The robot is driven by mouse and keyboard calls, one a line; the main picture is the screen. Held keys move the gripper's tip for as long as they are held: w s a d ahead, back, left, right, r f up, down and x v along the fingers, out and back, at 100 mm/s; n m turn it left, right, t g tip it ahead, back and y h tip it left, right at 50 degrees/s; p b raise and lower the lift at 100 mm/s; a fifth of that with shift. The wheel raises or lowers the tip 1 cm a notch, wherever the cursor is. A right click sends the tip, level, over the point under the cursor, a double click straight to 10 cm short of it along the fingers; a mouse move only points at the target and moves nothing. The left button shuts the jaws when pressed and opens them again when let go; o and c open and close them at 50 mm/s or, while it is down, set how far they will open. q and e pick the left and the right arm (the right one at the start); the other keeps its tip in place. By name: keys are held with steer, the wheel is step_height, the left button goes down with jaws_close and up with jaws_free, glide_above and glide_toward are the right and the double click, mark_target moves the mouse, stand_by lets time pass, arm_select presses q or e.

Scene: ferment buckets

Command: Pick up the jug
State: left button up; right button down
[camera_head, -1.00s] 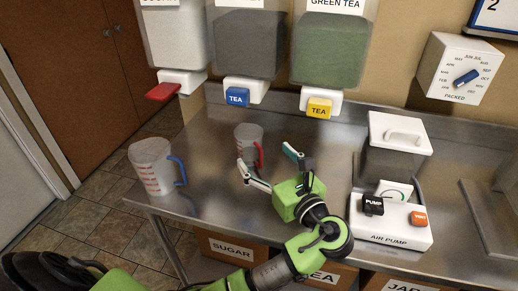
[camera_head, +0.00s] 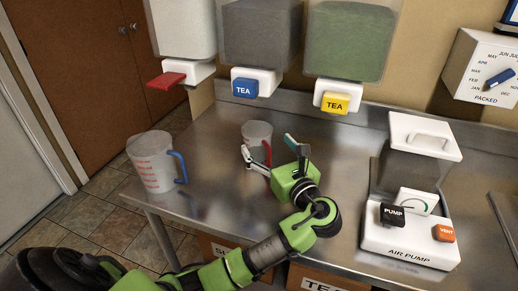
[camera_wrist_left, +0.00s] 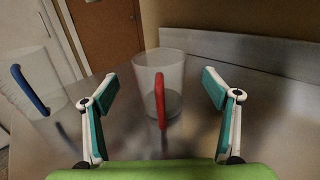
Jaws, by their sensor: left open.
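A clear jug with a red handle (camera_head: 257,133) stands upright on the steel counter in the head view. It also shows in the left wrist view (camera_wrist_left: 172,72), with its red handle facing my gripper. A larger clear jug with a blue handle and red markings (camera_head: 150,160) stands to the left near the counter's edge. It shows at the left of the left wrist view (camera_wrist_left: 36,78). My left gripper (camera_head: 267,145) is open in front of the red-handled jug. In the left wrist view its fingers (camera_wrist_left: 158,80) lie to either side of that jug, with visible gaps. My right gripper is not in view.
Dispensers with a red lever (camera_head: 166,79), a blue TEA tap (camera_head: 245,88) and a yellow TEA tap (camera_head: 336,103) hang above the counter's back. An air pump unit (camera_head: 410,240) stands at right. Labelled boxes sit below. Counter (camera_head: 215,180) between the two jugs is clear.

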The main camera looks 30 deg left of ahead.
arm_select(q)
steer(key=shift+p+x, duration=0.3)
steer(key=shift+x, duration=2.75)
steer(key=shift+s+f, duration=0.1)
steer(key=c, duration=1.2)
